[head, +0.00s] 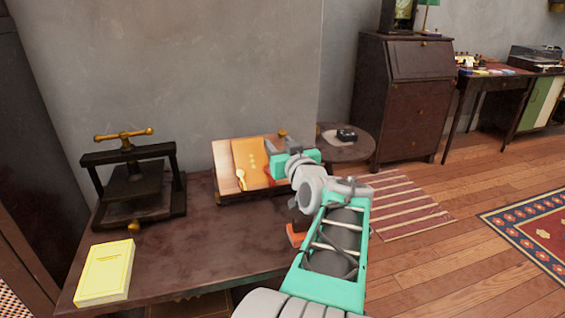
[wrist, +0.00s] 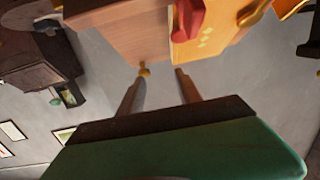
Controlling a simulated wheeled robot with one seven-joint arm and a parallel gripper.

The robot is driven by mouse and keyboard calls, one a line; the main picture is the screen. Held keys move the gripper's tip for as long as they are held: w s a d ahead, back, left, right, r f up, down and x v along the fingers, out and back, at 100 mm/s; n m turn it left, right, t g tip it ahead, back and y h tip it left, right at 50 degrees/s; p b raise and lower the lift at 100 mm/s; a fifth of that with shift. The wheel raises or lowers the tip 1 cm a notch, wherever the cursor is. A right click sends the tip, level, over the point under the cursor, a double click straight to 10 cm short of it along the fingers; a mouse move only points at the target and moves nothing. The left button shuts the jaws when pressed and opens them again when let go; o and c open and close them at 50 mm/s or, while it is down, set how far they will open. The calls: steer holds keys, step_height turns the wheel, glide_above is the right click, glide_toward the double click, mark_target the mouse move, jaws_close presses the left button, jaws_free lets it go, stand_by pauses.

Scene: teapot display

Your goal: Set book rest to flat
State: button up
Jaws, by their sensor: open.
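The book rest (head: 226,155) is a wooden board tilted up on the dark table. An orange book (head: 247,158) lies on it with a yellow spoon-like piece and something red. A brass knob (head: 282,134) shows at its upper right corner. In the wrist view the rest's wooden board (wrist: 120,30) fills the top, with the orange book (wrist: 210,40) beside it. My gripper (head: 273,155) is at the rest's right side. In the wrist view its two fingers (wrist: 155,80) are apart, with the brass knob (wrist: 145,71) showing between their tips. I cannot tell whether they touch anything.
A black press (head: 130,185) with a brass handle stands left on the table (head: 200,245). A yellow book (head: 105,272) lies at the front left. A small round table (head: 350,150) stands behind my arm. The middle of the table is clear.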

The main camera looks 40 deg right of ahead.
mark_target(283, 132)
steer(key=shift+s+d+f+h, duration=0.25)
steer(key=shift+s+d+h, duration=0.15)
steer(key=shift+s+d, duration=0.45)
steer(key=shift+w+d+r+m, duration=0.1)
steer(key=shift+d+r+m, duration=0.2)
steer(key=shift+d, duration=0.1)
steer(key=b+x, duration=0.1)
steer(key=x, duration=0.6)
steer(key=shift+w+d+r, duration=0.1)
steer(key=shift+w+r, duration=0.1)
steer(key=shift+w, duration=0.05)
steer(key=shift+c, duration=0.2)
jaws_close()
steer(key=shift+s, duration=0.1)
